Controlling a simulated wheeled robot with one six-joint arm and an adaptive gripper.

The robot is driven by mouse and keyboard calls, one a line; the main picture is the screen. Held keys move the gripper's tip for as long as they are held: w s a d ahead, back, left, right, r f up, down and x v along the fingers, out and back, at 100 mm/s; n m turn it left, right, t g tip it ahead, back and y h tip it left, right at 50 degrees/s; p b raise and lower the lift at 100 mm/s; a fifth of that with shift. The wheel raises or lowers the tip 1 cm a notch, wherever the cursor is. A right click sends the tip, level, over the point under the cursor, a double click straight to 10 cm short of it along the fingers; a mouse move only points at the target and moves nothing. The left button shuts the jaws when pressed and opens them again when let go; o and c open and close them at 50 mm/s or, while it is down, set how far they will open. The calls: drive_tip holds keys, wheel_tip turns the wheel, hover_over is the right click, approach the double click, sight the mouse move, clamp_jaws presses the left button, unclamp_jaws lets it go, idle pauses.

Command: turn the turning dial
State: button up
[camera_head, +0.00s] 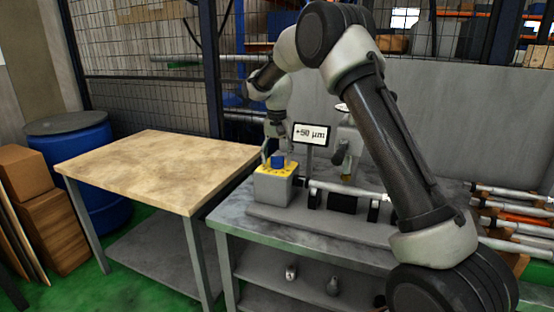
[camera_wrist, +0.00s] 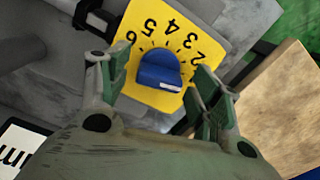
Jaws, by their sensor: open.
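The turning dial (camera_wrist: 159,68) is a blue knob on a yellow numbered plate (camera_wrist: 150,97), with a white mark on its face. In the wrist view the numbers 2 to 6 show around it, and the white mark points to the lower right. In the head view the blue dial (camera_head: 278,161) sits on top of a grey box (camera_head: 272,188). My gripper (camera_wrist: 156,80) is open, with one green-padded finger on each side of the dial. Whether the fingers touch the dial cannot be told. In the head view my gripper is at the box, partly hidden.
A display (camera_head: 311,134) reading "+50 µm" stands behind the box. A shaft (camera_head: 345,190) lies on supports to its right. A wooden-topped table (camera_head: 160,165) is at left, its top empty. Several rods (camera_head: 512,215) lie on a rack at right.

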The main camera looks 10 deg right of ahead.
drive_tip(key=shift+f, duration=0.45)
drive_tip(key=c, duration=1)
drive_tip(key=shift+n, duration=2.8)
drive_tip(key=o, duration=1)
